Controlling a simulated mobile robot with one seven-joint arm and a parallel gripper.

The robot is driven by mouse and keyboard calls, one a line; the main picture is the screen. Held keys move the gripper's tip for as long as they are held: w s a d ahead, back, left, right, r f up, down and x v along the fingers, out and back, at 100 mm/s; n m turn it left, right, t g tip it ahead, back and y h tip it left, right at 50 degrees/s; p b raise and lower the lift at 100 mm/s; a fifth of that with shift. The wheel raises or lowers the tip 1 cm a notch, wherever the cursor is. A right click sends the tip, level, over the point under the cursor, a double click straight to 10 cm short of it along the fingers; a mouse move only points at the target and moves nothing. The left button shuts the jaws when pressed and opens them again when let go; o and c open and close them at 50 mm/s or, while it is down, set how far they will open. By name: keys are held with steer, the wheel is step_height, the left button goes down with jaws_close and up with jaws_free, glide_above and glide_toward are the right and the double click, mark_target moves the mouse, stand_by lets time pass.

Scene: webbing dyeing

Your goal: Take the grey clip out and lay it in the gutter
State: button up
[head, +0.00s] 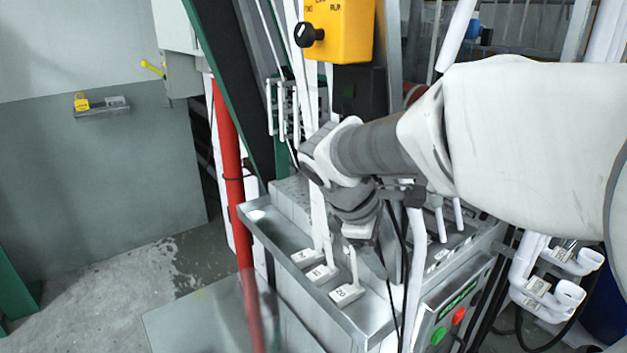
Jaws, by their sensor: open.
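My gripper (360,228) points down over a steel trough (378,322) on the machine's front; its fingers are small and partly hidden by my wrist, and it is open. I cannot pick out a grey clip for certain; my arm and gripper cover part of the machine. The steel trough, which may be the gutter, holds white blocks with dark numbers. The nearest white block (346,293) reads 20 and has a white upright stem just below my gripper. Two more blocks (322,273) (305,257) lie behind it, beside white webbing (318,215).
A red post (229,170) stands left of the trough. A yellow control box (340,30) hangs above my wrist. Dark cables (402,260) run down close to my gripper's right. A panel with green and red buttons (459,315) is at lower right. Floor at left is clear.

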steer(key=w+a+f+n+t+h+b, duration=0.2)
steer(key=w+a+f+n+h, duration=0.1)
steer(key=w+a+n, duration=0.35)
steer(key=w+a+f+n+t+h+b, duration=0.1)
steer(key=w+a+f+n+t+h, duration=0.2)
steer(key=w+a+n, duration=0.4)
steer(key=shift+m, duration=0.65)
steer(key=x, duration=1.2)
steer(key=p+x, duration=0.1)
steer(key=x, duration=0.6)
steer(key=shift+a+f, duration=0.25)
steer(key=shift+f, duration=0.1)
jaws_close()
